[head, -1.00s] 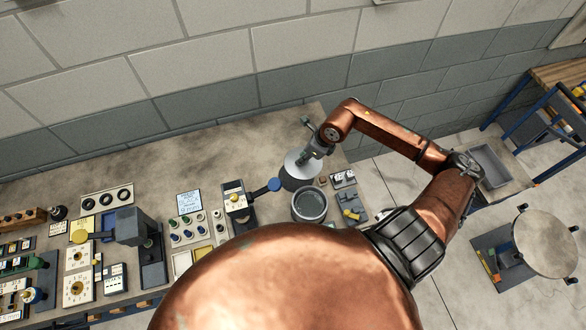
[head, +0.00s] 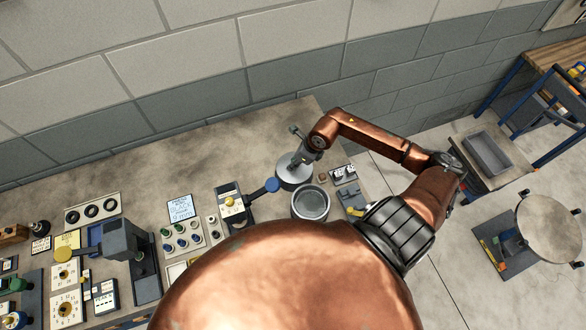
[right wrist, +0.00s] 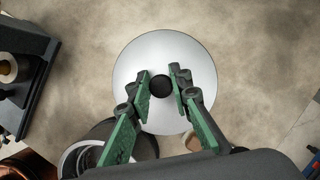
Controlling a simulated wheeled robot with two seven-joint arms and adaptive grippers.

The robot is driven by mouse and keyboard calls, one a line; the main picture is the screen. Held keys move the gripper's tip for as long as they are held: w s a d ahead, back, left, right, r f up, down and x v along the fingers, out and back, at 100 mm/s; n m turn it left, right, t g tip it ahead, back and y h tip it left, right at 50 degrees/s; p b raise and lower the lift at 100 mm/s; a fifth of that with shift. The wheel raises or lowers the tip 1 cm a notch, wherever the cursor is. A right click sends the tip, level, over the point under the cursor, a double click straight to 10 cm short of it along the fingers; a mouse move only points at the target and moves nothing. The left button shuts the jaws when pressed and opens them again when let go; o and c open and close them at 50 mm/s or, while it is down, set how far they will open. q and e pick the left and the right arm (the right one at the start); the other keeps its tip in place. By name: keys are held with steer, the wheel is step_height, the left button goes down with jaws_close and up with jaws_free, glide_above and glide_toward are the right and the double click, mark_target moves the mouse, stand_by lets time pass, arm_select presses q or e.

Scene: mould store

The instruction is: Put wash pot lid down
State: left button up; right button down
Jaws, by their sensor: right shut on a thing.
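The wash pot lid (head: 293,172) is a round silver-grey disc with a dark knob (right wrist: 161,86). It is behind the open wash pot (head: 311,203), apart from it, over bare bench. My right gripper (head: 300,158) is above the lid and shut on its knob; in the right wrist view its green fingers (right wrist: 162,84) stand on either side of the knob. I cannot tell whether the lid touches the bench. The pot (right wrist: 75,158) is partly hidden by the gripper in the right wrist view. My left gripper is not in view.
A blue round-ended item (head: 272,185) lies close left of the lid. Small blocks (head: 343,174) sit to the right, near the bench edge. Gauges and plug panels (head: 181,237) fill the bench at left. The bench behind the lid (head: 240,140) is clear.

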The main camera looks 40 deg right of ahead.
step_height(320, 180, down, 5)
steer(key=shift+r+p, duration=0.2)
steer(key=shift+p, duration=0.15)
steer(key=shift+f, duration=0.3)
steer(key=c, duration=1.8)
jaws_free()
steer(key=shift+f, duration=0.1)
steer(key=shift+o, duration=0.2)
steer(key=shift+r, duration=0.2)
steer(key=b+v, duration=0.2)
steer(key=v, duration=1)
steer(key=shift+f, duration=0.1)
